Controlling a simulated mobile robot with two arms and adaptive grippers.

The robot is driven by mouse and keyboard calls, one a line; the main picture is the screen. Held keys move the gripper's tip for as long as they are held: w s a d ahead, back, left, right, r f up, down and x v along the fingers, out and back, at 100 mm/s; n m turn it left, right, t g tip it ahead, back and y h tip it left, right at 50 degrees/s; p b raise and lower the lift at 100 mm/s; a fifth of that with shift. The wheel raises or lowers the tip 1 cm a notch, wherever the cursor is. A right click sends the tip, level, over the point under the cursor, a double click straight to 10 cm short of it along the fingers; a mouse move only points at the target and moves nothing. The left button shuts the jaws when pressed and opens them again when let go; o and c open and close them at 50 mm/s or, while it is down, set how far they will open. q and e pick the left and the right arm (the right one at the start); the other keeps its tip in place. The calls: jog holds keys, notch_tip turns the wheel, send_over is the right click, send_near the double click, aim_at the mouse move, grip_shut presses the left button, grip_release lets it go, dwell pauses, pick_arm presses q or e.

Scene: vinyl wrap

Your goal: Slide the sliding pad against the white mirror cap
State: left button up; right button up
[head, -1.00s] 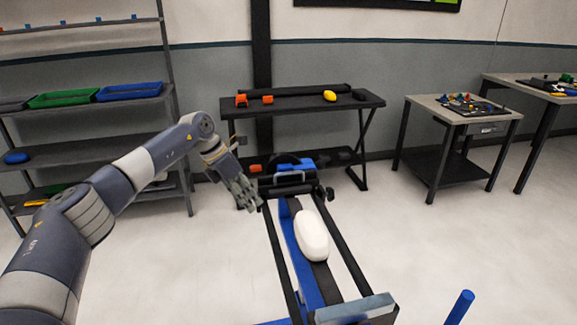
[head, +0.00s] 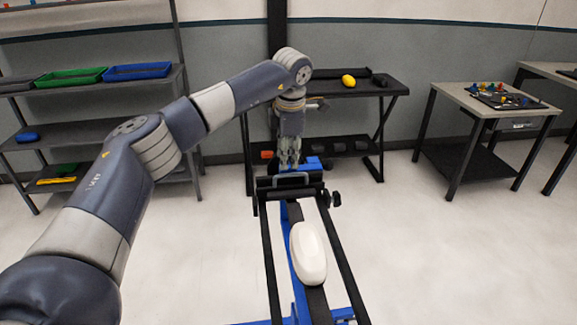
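The white mirror cap (head: 308,253) is a smooth oval shell. It lies on the dark strip of a blue-framed stand, between two black rails. The sliding pad (head: 266,182) seems to be the black crosspiece with a grey handle (head: 291,176) at the far end of the rails, apart from the cap. My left gripper (head: 289,158) points down just above and behind the handle. Its fingers look apart, with nothing visible between them. I cannot tell whether they touch the handle. My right gripper is out of view.
A black table (head: 392,86) behind the stand holds a yellow object (head: 348,81). A shelf (head: 92,137) with green and blue trays stands at the left. A small table (head: 462,97) with coloured pieces stands at the right. The floor right of the stand is clear.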

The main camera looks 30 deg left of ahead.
aim_at(288, 176)
pick_arm(q)
jog(key=f, duration=0.2)
jog(key=w+f, duration=0.1)
jog(key=shift+w+a+f, duration=0.1)
jog(key=shift+a+f, duration=0.05)
jog(key=shift+f, duration=0.2)
jog(key=shift+w+a+f+p, duration=0.1)
jog(key=shift+f+p, duration=0.1)
jog(key=shift+f, duration=0.35)
jog(key=shift+w+a+f+p, duration=0.1)
jog(key=shift+f+p, duration=0.1)
jog(key=shift+f, duration=0.35)
grip_shut()
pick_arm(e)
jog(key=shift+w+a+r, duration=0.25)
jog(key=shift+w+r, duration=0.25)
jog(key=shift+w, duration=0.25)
